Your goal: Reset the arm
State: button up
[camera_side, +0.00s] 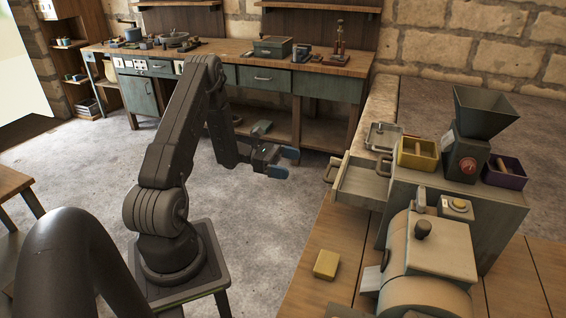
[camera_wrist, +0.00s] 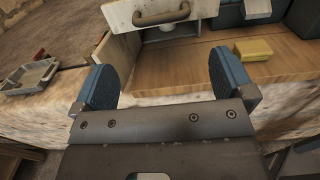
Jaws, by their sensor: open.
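My gripper (camera_side: 283,163) is open and empty in the side view, held in the air left of the open drawer. Its two blue fingertips stand wide apart in the wrist view (camera_wrist: 158,82), with nothing between them. My arm is bent, with its upper part raised and the forearm reaching down to the right.
A drawer (camera_side: 362,180) stands open from a grey cabinet (camera_side: 505,215). On the cabinet are a yellow bin (camera_side: 417,153), a purple bin (camera_side: 505,172) and a hopper machine (camera_side: 468,150). A yellow block (camera_side: 326,264) lies on the wooden table (camera_side: 335,235). A grey tray (camera_side: 382,137) sits behind the drawer.

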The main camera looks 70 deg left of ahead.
jog(key=shift+v, duration=0.8)
jog(key=s+d+r+m+g+y, duration=0.1)
jog(key=d+r+m+g, duration=0.55)
jog(key=d, duration=0.35)
jog(key=s+d+r+m+g+y, duration=0.1)
jog(key=d+r+m+g+y, duration=0.1)
jog(key=d+r+m+g, duration=0.65)
jog(key=s+d+r+m+t+y, duration=0.3)
jog(key=s+d+m+t+y, duration=0.1)
jog(key=s+d+m+y, duration=0.1)
jog(key=s+d+r+m+t+y, duration=0.3)
jog(key=s+d+m+y, duration=0.1)
jog(key=s+m, duration=0.3)
jog(key=shift+d+r+t+y, duration=0.3)
jog(key=shift+d+t+y, duration=0.1)
